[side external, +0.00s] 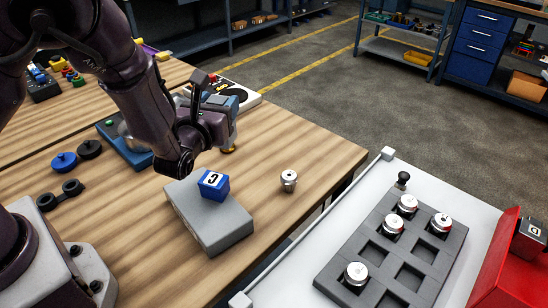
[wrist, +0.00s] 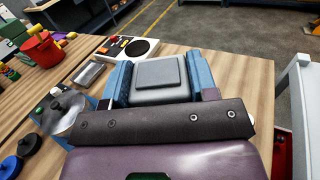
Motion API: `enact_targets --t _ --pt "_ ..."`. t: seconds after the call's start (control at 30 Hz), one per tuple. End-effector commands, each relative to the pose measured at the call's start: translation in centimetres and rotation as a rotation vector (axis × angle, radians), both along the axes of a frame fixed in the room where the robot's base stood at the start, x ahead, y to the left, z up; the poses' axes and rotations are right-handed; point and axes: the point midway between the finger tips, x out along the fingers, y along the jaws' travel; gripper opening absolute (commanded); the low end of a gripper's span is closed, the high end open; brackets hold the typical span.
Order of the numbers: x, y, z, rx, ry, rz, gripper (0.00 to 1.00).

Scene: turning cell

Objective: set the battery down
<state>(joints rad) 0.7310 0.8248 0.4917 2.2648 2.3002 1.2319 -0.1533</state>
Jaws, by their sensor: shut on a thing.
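My gripper (side external: 222,118) is above the wooden table, behind the grey block, in the side external view. In the wrist view its two blue fingers (wrist: 163,72) are closed on either side of a grey body with a dark square pad, which I take to be the battery (wrist: 160,93). In the side view the held piece is mostly hidden by my wrist and fingers. I cannot tell whether its underside touches anything.
A dark tray (side external: 378,252) holds several metal cylinders. A red bin (side external: 500,265) is at right. A black-and-white panel (wrist: 125,48) is behind.

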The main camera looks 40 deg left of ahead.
Motion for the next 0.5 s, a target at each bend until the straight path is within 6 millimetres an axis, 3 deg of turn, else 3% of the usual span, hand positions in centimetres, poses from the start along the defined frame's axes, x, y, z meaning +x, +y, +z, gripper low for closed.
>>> enact_targets --t 0.23,0.5 --pt "2.3 -1.2 -0.6 0.001 -0.002 -0.074 0.14" --pt "8.5 -1.3 -3.3 0.002 -0.005 -0.073 0.14"
